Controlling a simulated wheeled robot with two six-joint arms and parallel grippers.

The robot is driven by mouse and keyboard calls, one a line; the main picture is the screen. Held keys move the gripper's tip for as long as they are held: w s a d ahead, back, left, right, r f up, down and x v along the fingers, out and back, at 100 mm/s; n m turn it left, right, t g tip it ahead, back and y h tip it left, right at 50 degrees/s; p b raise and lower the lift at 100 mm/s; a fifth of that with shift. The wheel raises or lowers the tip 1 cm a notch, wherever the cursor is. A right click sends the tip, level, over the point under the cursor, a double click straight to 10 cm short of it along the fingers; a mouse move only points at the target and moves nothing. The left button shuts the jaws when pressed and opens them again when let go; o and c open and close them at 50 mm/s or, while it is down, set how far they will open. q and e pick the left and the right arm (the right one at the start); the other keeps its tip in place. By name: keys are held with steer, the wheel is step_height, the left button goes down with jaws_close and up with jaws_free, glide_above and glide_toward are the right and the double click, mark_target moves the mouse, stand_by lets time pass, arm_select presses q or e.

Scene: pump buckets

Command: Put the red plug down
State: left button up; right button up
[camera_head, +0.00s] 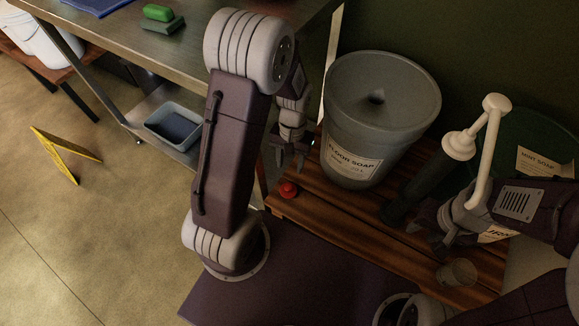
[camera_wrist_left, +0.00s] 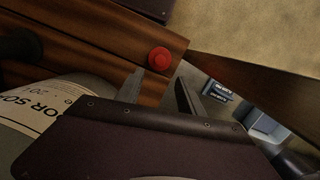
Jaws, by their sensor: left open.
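The red plug (camera_head: 289,189) sits on the slatted wooden bench near its left edge, in front of the grey floor soap bucket (camera_head: 350,150). My left gripper (camera_head: 290,160) is open and empty just above the plug, apart from it. In the left wrist view the plug (camera_wrist_left: 160,59) lies on the wood just beyond the two spread fingertips (camera_wrist_left: 166,85). The bucket's lid shows a dark hole (camera_head: 377,98). My right gripper (camera_head: 437,228) is at the right, by the white-topped pump (camera_head: 458,145); its fingers are dark and partly hidden, so its grip is unclear.
A green mint soap bucket (camera_head: 525,130) stands at the back right. A clear round cup or jar (camera_head: 457,272) is on the bench's front right. A steel table (camera_head: 190,45) and a blue-grey bin (camera_head: 172,128) are at the left. Bench slats in front of the plug are clear.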

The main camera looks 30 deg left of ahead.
arm_select(q)
steer(key=s+d+r+m+t, duration=0.1)
steer(key=s+d+r+t, duration=0.1)
steer(key=s+r, duration=0.3)
steer(key=shift+s+d+r+t, duration=0.3)
steer(key=shift+s+r, duration=0.1)
steer(key=shift+r, duration=0.15)
